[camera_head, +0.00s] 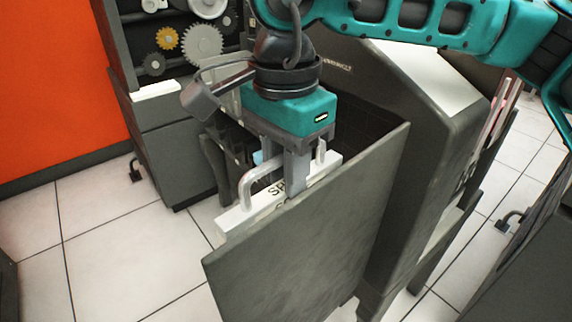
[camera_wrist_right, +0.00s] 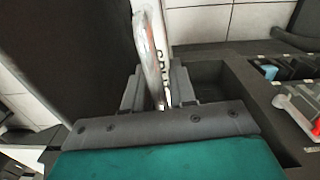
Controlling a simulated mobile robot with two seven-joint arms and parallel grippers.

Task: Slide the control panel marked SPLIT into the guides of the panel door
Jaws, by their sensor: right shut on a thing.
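The control panel (camera_head: 236,216) is a pale strip with a raised handle and dark lettering, partly hidden; "SP" is readable in the head view. In the right wrist view the panel (camera_wrist_right: 163,24) runs away from between the fingers, lettering along its edge. My right gripper (camera_head: 284,176) points down and is shut on the panel near its middle. The panel door (camera_head: 310,225) is a large dark grey sheet standing open. The panel lies along the door's inner side near its top edge; most of it is hidden behind the door. Guides cannot be made out. My left gripper is not in view.
A dark grey machine cabinet (camera_head: 425,150) stands right of the door. An open dark bay with small parts, including a blue one (camera_wrist_right: 270,72), lies beside the gripper. Gears (camera_head: 203,42) sit on a unit at the back left. Tiled floor (camera_head: 110,235) is clear at left.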

